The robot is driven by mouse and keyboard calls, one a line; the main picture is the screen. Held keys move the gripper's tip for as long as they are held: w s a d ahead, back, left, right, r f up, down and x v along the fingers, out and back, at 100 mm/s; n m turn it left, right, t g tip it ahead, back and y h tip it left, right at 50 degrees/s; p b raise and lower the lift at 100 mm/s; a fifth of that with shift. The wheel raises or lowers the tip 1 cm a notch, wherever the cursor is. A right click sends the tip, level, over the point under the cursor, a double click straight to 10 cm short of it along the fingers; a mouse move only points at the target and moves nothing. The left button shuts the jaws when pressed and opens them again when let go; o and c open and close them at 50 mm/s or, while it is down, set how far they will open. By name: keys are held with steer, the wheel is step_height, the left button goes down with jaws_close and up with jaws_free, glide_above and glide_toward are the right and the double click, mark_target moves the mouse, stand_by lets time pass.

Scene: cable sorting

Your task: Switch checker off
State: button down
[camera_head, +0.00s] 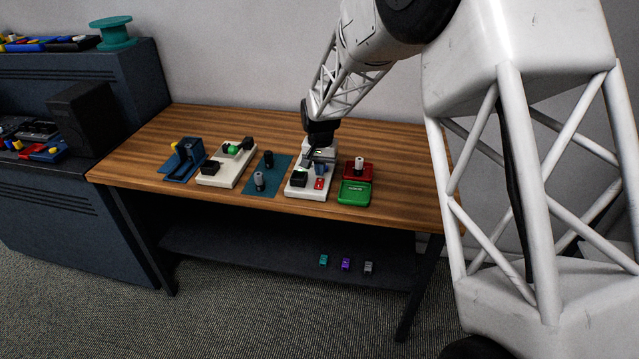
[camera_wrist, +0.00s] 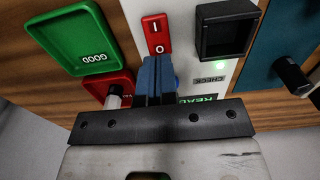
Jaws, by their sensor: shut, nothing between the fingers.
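The checker is a white box (camera_head: 299,192) on the wooden table, with a black square socket (camera_wrist: 227,34) and a red rocker switch (camera_head: 319,183). In the wrist view the switch (camera_wrist: 156,35) shows "I" at its upper end and "O" at the end nearer my fingers. Which end is pressed in, I cannot tell. My gripper (camera_head: 320,168) has blue fingers, shut and empty, over the checker. In the wrist view its fingertips (camera_wrist: 157,62) are close to the "O" end; whether they touch, I cannot tell.
A green "GOOD" tray (camera_head: 355,192) and a red tray (camera_head: 366,168) holding a pale upright connector (camera_head: 358,162) stand right of the checker. Left are a teal mat (camera_head: 273,181) with two connectors, another white unit (camera_head: 216,180) and a blue holder (camera_head: 180,175).

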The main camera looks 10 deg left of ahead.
mark_target(320, 180)
steer(key=shift+f, duration=1.25)
stand_by(1.2)
steer(key=shift+r, duration=3.5)
